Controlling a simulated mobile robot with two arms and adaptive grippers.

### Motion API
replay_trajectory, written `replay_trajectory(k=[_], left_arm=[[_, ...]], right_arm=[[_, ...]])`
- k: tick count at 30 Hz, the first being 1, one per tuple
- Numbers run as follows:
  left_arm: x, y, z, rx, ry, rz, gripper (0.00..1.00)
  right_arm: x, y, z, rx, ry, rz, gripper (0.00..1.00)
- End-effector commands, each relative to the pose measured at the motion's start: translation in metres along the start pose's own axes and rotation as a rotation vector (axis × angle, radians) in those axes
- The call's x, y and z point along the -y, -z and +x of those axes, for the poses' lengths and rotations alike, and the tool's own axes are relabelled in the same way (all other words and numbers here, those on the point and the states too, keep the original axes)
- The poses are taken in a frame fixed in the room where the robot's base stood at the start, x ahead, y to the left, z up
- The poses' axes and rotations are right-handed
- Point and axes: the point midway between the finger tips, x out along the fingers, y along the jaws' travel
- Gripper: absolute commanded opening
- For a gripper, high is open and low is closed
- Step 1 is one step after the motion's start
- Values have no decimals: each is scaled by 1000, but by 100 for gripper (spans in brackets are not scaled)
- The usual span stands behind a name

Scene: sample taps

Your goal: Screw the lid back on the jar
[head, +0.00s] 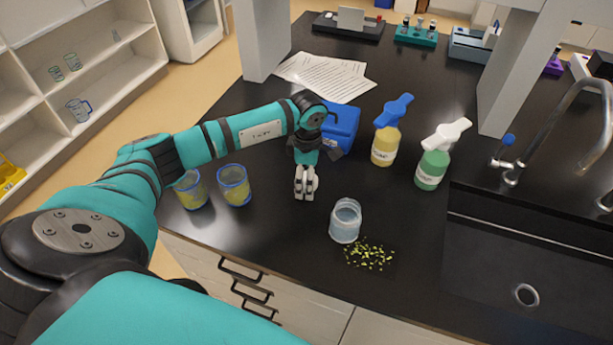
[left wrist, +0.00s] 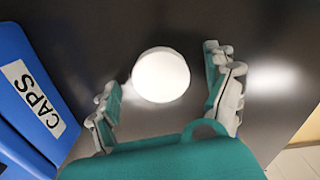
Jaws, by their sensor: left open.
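A clear open-topped jar (head: 345,220) stands upright near the front edge of the black bench, with no lid on it. My left gripper (head: 306,190) points down over the bench, left of and behind the jar. In the left wrist view the gripper (left wrist: 170,98) has its fingers apart, with a round white disc, seemingly the lid (left wrist: 160,75), showing between them. In the head view the gripper hides the lid. My right gripper is out of view.
Greenish-yellow bits (head: 370,256) lie beside the jar. A blue box (head: 340,128), marked CAPS in the left wrist view (left wrist: 30,95), stands behind the gripper. Two yellowish cups (head: 235,185) stand left.

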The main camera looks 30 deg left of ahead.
Motion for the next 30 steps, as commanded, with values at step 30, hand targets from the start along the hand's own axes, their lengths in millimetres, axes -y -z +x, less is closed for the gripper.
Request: replay_trajectory(k=[30], left_arm=[[-1,0,0,0,-2,-1,48]], right_arm=[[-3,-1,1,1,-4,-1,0]])
